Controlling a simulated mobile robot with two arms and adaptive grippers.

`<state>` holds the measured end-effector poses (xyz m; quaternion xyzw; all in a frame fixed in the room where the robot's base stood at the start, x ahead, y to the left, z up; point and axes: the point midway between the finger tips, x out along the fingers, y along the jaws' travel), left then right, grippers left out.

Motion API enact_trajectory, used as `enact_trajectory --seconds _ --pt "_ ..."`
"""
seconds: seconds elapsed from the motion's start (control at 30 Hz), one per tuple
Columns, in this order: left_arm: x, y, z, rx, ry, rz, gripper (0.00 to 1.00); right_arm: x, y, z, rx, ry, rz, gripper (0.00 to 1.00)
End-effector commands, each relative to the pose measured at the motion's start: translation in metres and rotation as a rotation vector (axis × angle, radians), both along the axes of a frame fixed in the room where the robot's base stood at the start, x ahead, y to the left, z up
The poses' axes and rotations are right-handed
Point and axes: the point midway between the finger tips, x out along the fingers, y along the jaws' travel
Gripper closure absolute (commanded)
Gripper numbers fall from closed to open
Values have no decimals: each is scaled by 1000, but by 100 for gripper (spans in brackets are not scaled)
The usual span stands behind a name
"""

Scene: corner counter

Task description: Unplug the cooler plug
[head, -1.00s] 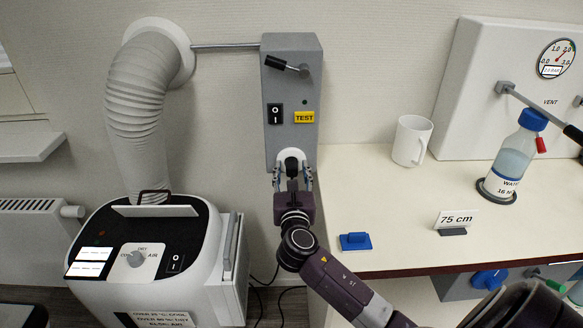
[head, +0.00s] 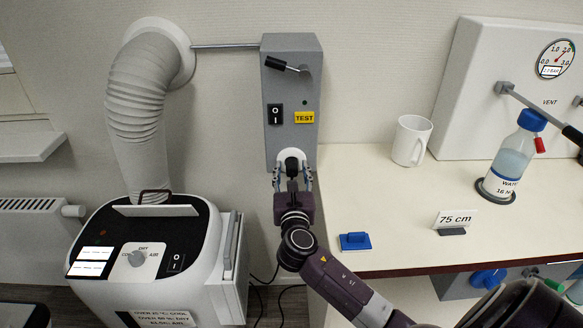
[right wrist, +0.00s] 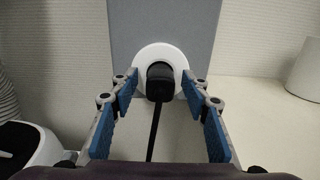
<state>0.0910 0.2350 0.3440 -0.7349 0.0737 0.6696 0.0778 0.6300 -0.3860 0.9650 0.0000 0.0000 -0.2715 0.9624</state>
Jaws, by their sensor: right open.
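The cooler plug (head: 291,164) is a black plug seated in the round white socket (head: 301,155) at the bottom of the grey wall box (head: 290,85). In the right wrist view the plug (right wrist: 160,82) sits in the middle of the white ring (right wrist: 178,56), and its black cord hangs straight down. My right gripper (head: 293,178) is open in front of the socket. In the right wrist view its blue-padded fingers (right wrist: 162,100) stand on both sides of the plug, with gaps to it. My left gripper is not in view.
The white cooler (head: 165,250) with its ribbed hose (head: 138,115) stands at the left. On the counter (head: 375,195) at the right are a white mug (head: 411,141), a blue block (head: 355,241), a 75 cm sign (head: 455,221) and a water bottle (head: 512,158).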

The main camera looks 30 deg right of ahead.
Motion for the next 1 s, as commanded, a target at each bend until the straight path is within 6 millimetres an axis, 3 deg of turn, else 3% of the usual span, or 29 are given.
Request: enact_trajectory --seconds 0.73,1.0 --pt "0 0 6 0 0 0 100 0 0 0 0 0 0 57" --pt "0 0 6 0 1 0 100 0 0 0 0 0 0 87"
